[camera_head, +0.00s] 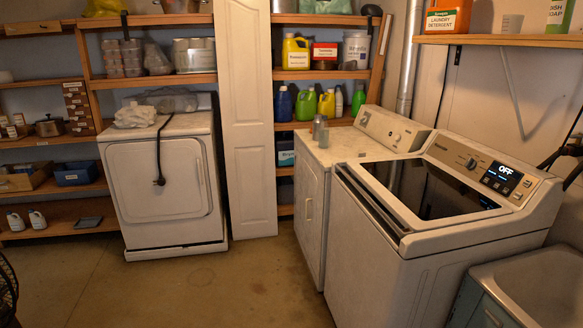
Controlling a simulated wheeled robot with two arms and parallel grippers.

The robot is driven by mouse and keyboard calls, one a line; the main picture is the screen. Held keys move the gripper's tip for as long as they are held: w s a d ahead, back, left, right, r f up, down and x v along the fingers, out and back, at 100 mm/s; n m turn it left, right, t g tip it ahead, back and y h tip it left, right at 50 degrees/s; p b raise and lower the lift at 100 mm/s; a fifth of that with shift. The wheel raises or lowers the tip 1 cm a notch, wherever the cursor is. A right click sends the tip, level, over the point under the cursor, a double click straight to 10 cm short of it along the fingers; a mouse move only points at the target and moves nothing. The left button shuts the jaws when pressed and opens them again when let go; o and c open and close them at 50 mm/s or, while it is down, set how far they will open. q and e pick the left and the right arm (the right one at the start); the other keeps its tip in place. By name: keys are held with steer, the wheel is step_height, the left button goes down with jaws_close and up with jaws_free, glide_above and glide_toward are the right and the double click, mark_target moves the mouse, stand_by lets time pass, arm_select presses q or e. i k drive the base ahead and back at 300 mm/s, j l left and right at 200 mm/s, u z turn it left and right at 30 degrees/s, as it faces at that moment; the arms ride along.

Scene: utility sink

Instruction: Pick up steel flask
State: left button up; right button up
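A small grey metallic flask (318,127) stands upright on the back left corner of the top of the middle white machine (345,148). A second small grey shape (324,138) stands right beside it, partly overlapping it in the picture. They are too small to tell apart in detail. Neither of my grippers shows in the head view.
A white washer (400,270) with a dark glass lid stands at the right front, beside a sink (545,290). A black fixture (570,150) is at the right edge. Shelves (60,140) and another white machine (160,180) line the back. The floor (200,290) is clear.

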mark_target(316, 123)
steer(key=i+u, duration=0.4)
steer(key=i, duration=1.85)
